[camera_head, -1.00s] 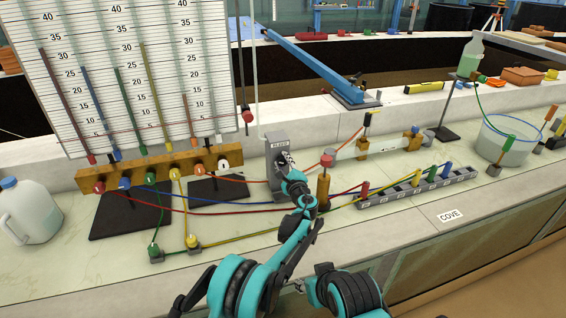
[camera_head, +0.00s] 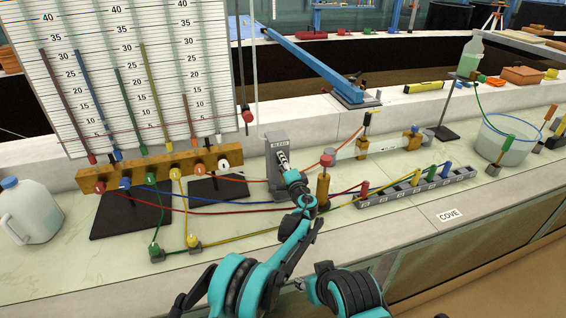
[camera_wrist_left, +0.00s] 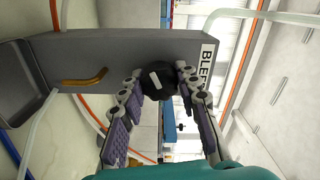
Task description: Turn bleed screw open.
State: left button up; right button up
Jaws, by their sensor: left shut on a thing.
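The grey bleed block (camera_head: 275,185) stands upright on the bench, behind the middle of the head view. Its BLEED label also shows in the left wrist view (camera_wrist_left: 207,66), partly covered by a finger. The bleed screw (camera_wrist_left: 158,82) is a dark round knob with a white mark, slightly tilted in the wrist view. My left gripper (camera_wrist_left: 160,86) has its two jaws around the knob, one on each side, shut on it. In the head view my left gripper (camera_head: 284,163) is against the block's front and hides the screw.
An orange post valve (camera_head: 323,185) stands close right of my left arm. A wooden manifold (camera_head: 150,170) with coloured hoses is to the left, and the hoses cross the bench around the block. A grey port strip (camera_head: 415,188) lies to the right. The front bench edge is clear.

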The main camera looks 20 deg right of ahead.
pick_arm(q)
jog(key=shift+n, duration=0.6)
jog(key=o, duration=1.2)
jog(key=shift+c, duration=0.2)
jog(key=s, duration=0.7)
jog(key=shift+s, duration=0.3)
jog(key=shift+d, duration=0.1)
